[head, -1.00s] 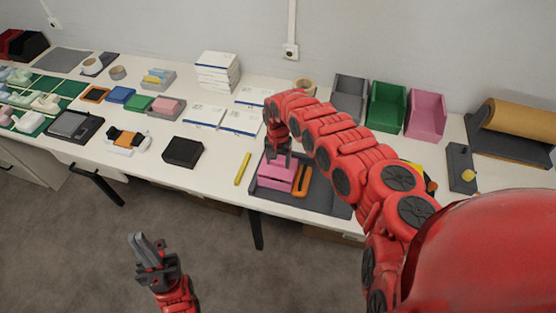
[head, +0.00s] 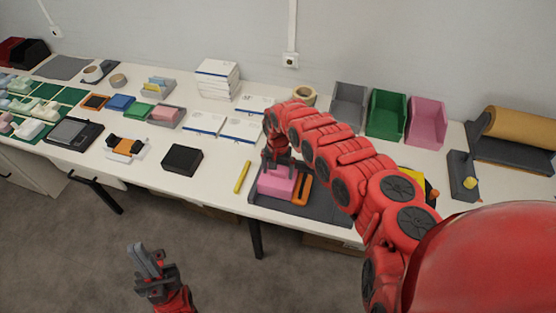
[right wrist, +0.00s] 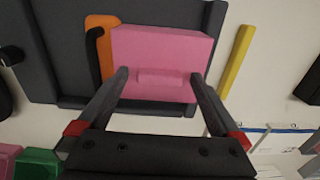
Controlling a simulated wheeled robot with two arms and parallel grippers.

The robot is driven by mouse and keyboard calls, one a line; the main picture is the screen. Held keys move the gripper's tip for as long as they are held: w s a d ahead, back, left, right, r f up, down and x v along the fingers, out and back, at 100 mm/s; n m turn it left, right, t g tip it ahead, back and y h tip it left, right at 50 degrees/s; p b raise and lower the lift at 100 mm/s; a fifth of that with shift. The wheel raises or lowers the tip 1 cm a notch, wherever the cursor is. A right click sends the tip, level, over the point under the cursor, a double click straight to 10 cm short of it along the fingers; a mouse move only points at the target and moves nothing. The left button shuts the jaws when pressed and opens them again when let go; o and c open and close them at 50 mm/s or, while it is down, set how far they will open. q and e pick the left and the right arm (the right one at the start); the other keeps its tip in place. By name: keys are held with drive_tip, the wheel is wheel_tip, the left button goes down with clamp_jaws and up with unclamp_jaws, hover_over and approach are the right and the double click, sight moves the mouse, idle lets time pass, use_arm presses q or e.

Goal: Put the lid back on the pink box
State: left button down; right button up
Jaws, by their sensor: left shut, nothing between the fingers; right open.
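The pink box (head: 277,185) sits in a dark grey tray (head: 325,212) near the table's front edge. In the right wrist view its pink lid (right wrist: 165,50) shows as a flat face with a small raised handle (right wrist: 168,77), with no clear gap between lid and box. My right gripper (head: 278,165) is over the box. In the right wrist view it is open, its fingertips (right wrist: 160,74) on either side of the handle. My left gripper (head: 146,262) is shut and empty, in front of the table and away from the box.
An orange-handled tool (head: 302,188) lies right beside the box in the tray. A yellow stick (head: 242,177) lies left of the tray, and a black box (head: 182,160) farther left. Grey, green and pink bins (head: 425,122) stand behind. Bare tabletop lies around the black box.

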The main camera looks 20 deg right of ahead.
wheel_tip(320, 180, up, 17)
drive_tip(key=b, duration=0.2)
idle(0.4)
